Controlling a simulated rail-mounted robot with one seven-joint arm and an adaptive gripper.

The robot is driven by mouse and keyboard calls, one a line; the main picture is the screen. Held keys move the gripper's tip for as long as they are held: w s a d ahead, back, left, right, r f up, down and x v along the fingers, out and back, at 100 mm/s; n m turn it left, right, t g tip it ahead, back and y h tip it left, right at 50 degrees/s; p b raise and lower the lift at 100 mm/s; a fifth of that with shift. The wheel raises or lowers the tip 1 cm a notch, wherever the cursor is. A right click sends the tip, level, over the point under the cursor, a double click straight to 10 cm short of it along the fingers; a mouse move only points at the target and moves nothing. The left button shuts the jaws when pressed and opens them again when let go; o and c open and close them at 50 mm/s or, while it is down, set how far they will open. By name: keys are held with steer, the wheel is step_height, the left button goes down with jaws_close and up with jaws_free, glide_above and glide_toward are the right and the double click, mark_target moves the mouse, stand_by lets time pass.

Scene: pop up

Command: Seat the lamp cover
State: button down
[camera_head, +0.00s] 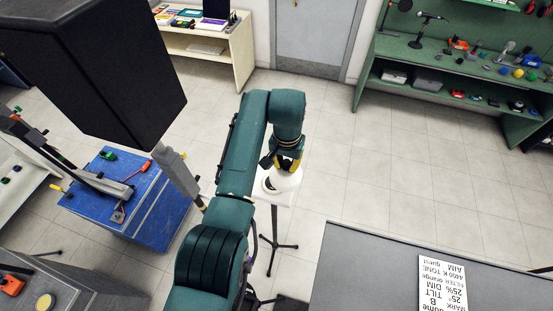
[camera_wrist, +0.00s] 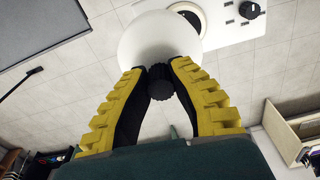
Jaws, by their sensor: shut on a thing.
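My gripper (camera_head: 287,162), with yellow-backed fingers, is shut on the black knob (camera_wrist: 161,84) of the round white lamp cover (camera_wrist: 150,42). In the wrist view the fingers (camera_wrist: 158,70) press the knob from both sides. The cover also shows in the head view (camera_head: 287,180), below the gripper. Beyond the cover is a white lamp panel (camera_wrist: 226,28) with a dark-rimmed round opening (camera_wrist: 200,14), partly hidden by the cover. The cover lies to the side of the opening's centre. I cannot tell whether cover and panel touch.
A black dial (camera_wrist: 249,10) sits on the panel, beside the opening. A dark tripod (camera_head: 272,243) stands below it. A grey table with a printed sign (camera_head: 441,283) is at the lower right. A blue cabinet (camera_head: 130,215) and a large black box (camera_head: 95,70) are at left.

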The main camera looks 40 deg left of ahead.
mark_target(273, 169)
steer(key=shift+n, duration=0.3)
steer(key=a, duration=0.2)
steer(key=s+a+f, duration=0.1)
steer(key=a, duration=0.1)
steer(key=shift+f, duration=0.1)
steer(key=shift+s, duration=0.15)
steer(key=shift+f+b, duration=1.3)
steer(key=shift+f, duration=0.95)
steer(key=shift+f, duration=0.2)
steer(key=shift+f+b, duration=0.55)
steer(key=shift+f, duration=0.2)
steer(key=shift+f, duration=0.15)
